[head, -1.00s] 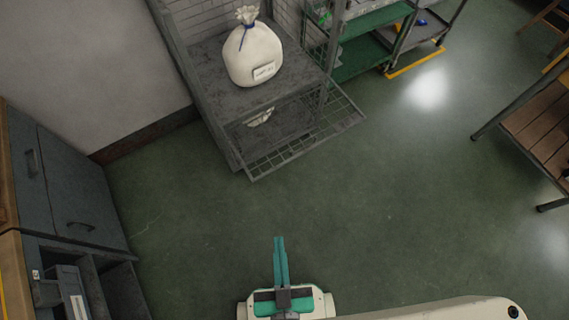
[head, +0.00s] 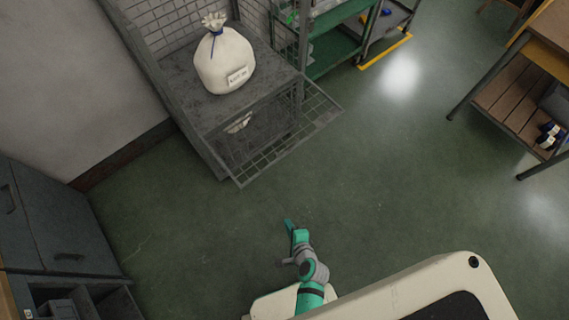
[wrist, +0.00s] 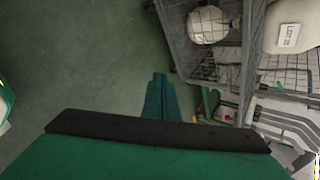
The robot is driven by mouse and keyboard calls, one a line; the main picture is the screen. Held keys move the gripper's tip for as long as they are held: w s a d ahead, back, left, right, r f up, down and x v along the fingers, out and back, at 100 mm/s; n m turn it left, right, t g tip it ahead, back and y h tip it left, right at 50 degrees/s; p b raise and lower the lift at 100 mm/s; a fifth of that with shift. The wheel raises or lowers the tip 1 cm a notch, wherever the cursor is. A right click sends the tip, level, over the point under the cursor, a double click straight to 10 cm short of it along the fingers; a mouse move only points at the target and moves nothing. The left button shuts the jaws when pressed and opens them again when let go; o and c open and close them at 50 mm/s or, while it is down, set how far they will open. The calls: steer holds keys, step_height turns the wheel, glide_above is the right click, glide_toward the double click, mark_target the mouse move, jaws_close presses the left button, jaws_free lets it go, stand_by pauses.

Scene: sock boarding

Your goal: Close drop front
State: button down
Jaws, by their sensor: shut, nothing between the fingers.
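The drop front (head: 292,149) is a grey wire-mesh panel on the front of a grey metal cage unit (head: 190,130). It hangs open, folded outward and down from the unit over the floor. A white tied sack (head: 224,62) with a label stands on the unit's top surface. Part of another white item (head: 239,123) shows inside the lower compartment. My gripper (head: 288,222) is shut and empty, in front of the panel and apart from it. In the wrist view my green fingers (wrist: 160,82) are together, with the cage (wrist: 182,40) to their right.
A green-shelved rack (head: 335,55) stands right of the cage. A grey cabinet (head: 60,225) is at the left, and a wooden-shelved bench (head: 510,95) at the right. The green floor (head: 400,180) between them is clear.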

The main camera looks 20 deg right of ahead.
steer(key=w+d+r+m+t+y, duration=0.4)
steer(key=w+d+m, duration=0.65)
steer(key=w, duration=0.25)
steer(key=w+a+r, duration=0.1)
steer(key=w+a, duration=0.3)
steer(key=w, duration=0.5)
steer(key=shift+w, duration=0.1)
